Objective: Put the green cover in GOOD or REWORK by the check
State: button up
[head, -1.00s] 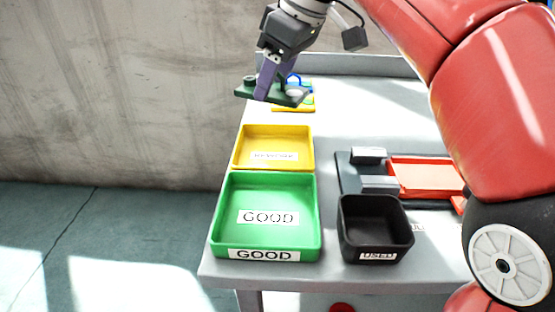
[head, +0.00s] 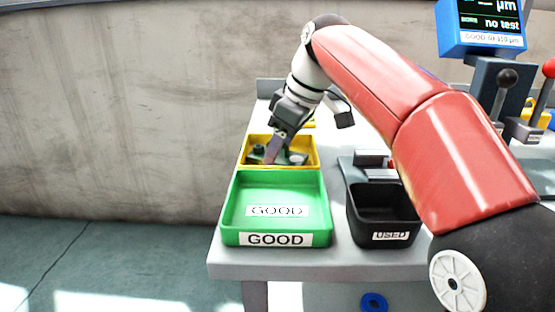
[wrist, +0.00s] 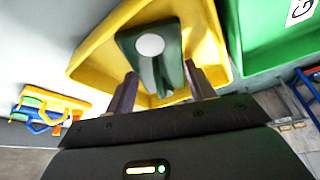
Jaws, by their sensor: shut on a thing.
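The dark green cover (wrist: 146,42) is between the fingers of my gripper (wrist: 160,88) in the wrist view, with a pale round spot on top. In the head view my gripper (head: 272,152) is shut on the cover (head: 295,158), which is inside the outline of the yellow tray (head: 311,148). I cannot tell whether it touches the tray floor. The yellow tray's wall also shows in the wrist view (wrist: 90,58). The green tray labelled GOOD (head: 232,212) stands in front of the yellow one and looks empty.
A black bin labelled USED (head: 380,222) stands right of the green tray. A display (head: 487,24) reading "no test" and levers (head: 505,85) are at the right. In the wrist view, a yellow rack with blue and green parts (wrist: 45,110) lies beyond the yellow tray.

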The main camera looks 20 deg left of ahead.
jog(key=shift+f, duration=0.1)
jog(key=o, duration=1.2)
jog(key=shift+c, duration=0.2)
jog(key=p+v, duration=0.4)
jog(key=v, duration=0.8)
jog(key=shift+p, duration=0.35)
